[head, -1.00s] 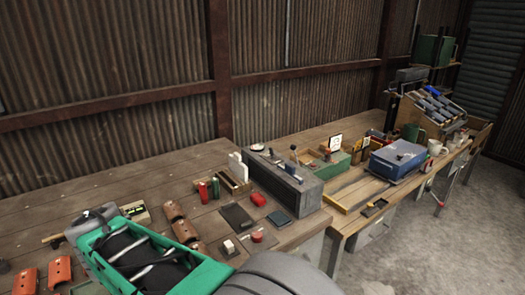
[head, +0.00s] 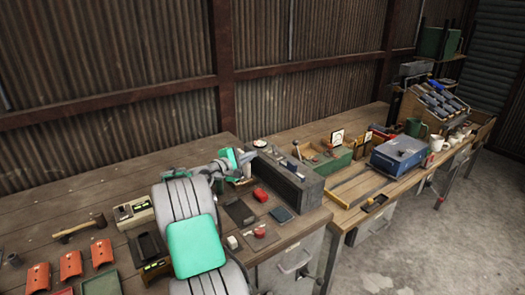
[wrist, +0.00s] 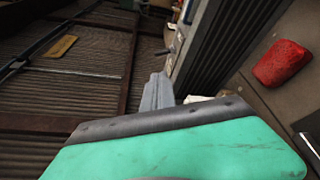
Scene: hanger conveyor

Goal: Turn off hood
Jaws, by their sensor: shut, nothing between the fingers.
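A long dark grey box (head: 290,185) stands on the workbench, with small levers and knobs along its top. I take it for the hood, but no label can be read. In the wrist view its ribbed side (wrist: 215,45) runs along the upper middle, and a small grey lever (wrist: 170,46) sticks out to its left. My gripper (head: 246,158) is at the left end of the box, shut and empty. In the wrist view my grey fingertips (wrist: 158,90) point toward the box, close to its edge. I cannot tell whether they touch it. My arm hides part of the bench.
A red lump (head: 260,194) and dark flat pads (head: 239,212) lie before the box. A green tray (head: 328,160) and blue case (head: 398,156) stand to the right. A hammer (head: 80,228) and orange curved pieces (head: 70,265) lie left. A corrugated wall closes the back.

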